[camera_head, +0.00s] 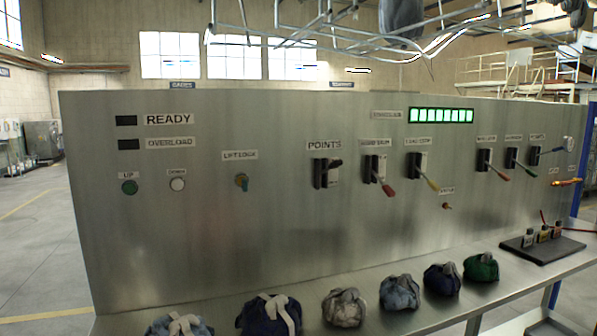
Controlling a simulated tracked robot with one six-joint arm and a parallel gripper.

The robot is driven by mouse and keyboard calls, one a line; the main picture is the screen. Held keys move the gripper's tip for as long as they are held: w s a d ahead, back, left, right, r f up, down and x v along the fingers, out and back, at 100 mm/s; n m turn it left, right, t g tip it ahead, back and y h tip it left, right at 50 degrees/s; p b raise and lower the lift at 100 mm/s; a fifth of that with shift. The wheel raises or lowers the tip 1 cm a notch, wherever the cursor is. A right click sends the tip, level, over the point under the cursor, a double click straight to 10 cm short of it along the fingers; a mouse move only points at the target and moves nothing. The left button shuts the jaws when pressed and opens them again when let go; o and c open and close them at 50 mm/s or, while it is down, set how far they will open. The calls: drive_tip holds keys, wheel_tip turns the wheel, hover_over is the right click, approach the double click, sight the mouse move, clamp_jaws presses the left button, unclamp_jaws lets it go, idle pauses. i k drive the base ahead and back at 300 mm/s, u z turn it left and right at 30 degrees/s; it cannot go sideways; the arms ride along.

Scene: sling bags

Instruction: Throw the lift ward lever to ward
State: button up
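A steel control panel (250,230) stands upright ahead of me. Three smaller levers sit at its right: a red-handled lever (499,174), a green-handled lever (525,174) and a blue-handled lever (549,151). The red and green handles slope down to the right; the blue one points right and slightly up. Their labels are too small to read, so I cannot tell which is the lift ward lever. Further left are a larger red-handled lever (387,190), a yellow-handled lever (431,183) and a black switch under POINTS (326,173). My gripper is not in view.
Several tied cloth bags, including a green bag (481,267), line the bench (395,318) below the panel. A black base with small levers (541,246) sits at the bench's right. Metal framing (300,43) hangs above.

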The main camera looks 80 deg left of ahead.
sight(336, 163)
drive_tip(key=u, duration=2.55)
drive_tip(key=k, duration=0.65)
drive_tip(key=z, duration=0.3)
drive_tip(key=i, duration=1.05)
drive_tip(key=z, duration=0.3)
